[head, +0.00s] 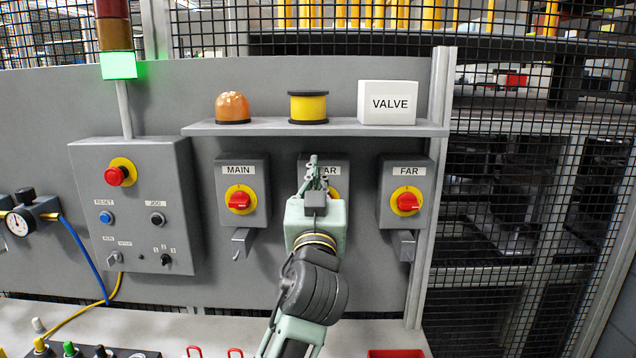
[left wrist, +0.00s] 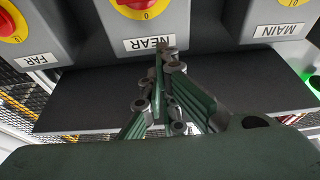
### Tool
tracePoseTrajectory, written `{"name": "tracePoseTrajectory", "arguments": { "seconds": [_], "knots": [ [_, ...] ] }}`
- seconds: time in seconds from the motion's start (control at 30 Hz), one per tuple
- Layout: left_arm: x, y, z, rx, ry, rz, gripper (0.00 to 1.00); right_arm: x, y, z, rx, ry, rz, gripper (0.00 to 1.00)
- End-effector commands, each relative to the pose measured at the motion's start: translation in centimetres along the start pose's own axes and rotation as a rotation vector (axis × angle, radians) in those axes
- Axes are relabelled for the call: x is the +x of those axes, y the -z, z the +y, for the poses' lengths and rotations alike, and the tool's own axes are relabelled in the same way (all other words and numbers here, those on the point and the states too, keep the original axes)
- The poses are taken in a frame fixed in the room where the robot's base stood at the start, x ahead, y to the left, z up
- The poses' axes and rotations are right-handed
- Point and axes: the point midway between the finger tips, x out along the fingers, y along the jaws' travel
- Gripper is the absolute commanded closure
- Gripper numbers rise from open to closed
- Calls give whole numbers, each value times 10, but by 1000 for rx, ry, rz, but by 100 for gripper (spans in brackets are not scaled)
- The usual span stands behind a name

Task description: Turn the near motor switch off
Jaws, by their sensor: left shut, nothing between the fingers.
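The near motor switch box (head: 340,168) is the middle grey box on the panel, mostly hidden by my left gripper. Only "AR" of its label and a sliver of its red knob on a yellow disc show. In the left wrist view, upside down, the red knob (left wrist: 137,4) is cut by the top edge, with a "0" mark on its yellow disc (left wrist: 150,13). The NEAR label (left wrist: 150,43) is close to the fingertips. My left gripper (head: 314,172) is shut and empty in front of the box; I cannot tell whether it touches. My right gripper is not in view.
The MAIN switch (head: 239,201) is to the left and the FAR switch (head: 407,201) to the right. A shelf (head: 270,129) above holds an orange dome, a yellow spool and a VALVE box (head: 388,103). A control box (head: 135,210) stands left.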

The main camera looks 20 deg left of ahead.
Motion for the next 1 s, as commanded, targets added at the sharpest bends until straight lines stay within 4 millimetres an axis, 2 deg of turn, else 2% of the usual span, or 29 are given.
{"name": "tracePoseTrajectory", "arguments": {
  "seconds": [0.03,0.1,0.2,0.4,0.83,1.0],
  "knots": [
    [13,5,0,5,1,0,100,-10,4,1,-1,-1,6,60],
    [23,0,0,4,1,-3,100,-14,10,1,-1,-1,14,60],
    [13,-20,0,4,-2,-6,100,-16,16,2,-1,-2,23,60],
    [7,-36,0,1,-1,-2,100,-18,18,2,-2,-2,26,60],
    [5,-39,0,-1,0,-1,100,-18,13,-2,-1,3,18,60],
    [7,-41,-10,-26,9,-1,100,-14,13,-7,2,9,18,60]
  ]
}}
